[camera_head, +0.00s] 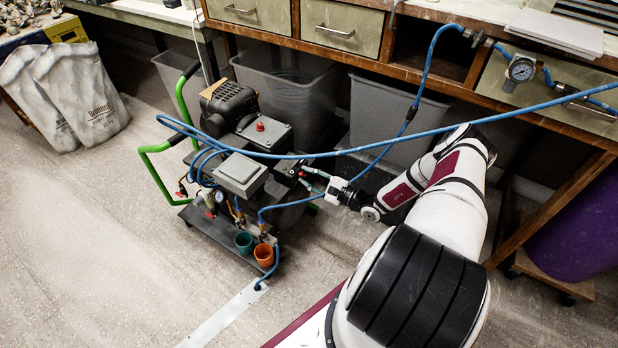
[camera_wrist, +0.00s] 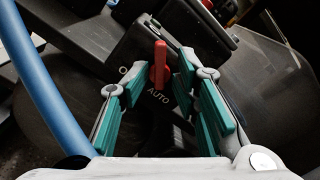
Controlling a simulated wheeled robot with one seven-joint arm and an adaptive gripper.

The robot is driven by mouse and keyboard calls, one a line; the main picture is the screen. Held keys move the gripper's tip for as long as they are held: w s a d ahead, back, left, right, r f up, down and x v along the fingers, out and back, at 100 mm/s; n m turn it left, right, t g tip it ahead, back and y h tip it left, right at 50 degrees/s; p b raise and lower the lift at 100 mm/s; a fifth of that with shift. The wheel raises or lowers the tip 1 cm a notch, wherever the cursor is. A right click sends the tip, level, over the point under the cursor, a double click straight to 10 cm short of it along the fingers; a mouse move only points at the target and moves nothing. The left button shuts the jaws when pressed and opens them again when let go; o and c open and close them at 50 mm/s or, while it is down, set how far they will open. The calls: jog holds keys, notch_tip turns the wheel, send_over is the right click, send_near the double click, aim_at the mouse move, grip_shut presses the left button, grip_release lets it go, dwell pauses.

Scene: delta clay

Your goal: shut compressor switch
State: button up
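The compressor (camera_head: 240,172) stands on a dark cart with green handles. My gripper (camera_head: 309,178) reaches in from the right, at the black switch box (camera_head: 286,166) on the compressor's right side. In the wrist view, a red switch lever (camera_wrist: 160,62) stands out from the dark switch box (camera_wrist: 140,48), with a partly hidden "O" mark and "AUTO" lettering beside it. The teal-padded fingers of my gripper (camera_wrist: 158,80) are apart, one on each side of the lever. I cannot tell whether either finger touches it.
A blue hose (camera_head: 400,140) crosses above my forearm and the compressor; part of a blue hose shows at left in the wrist view (camera_wrist: 38,80). Grey bins (camera_head: 385,115) stand behind, under a wooden workbench (camera_head: 455,85). The floor at left (camera_head: 90,230) is clear.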

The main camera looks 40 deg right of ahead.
jog(key=v, duration=1.2)
dwell(0.3)
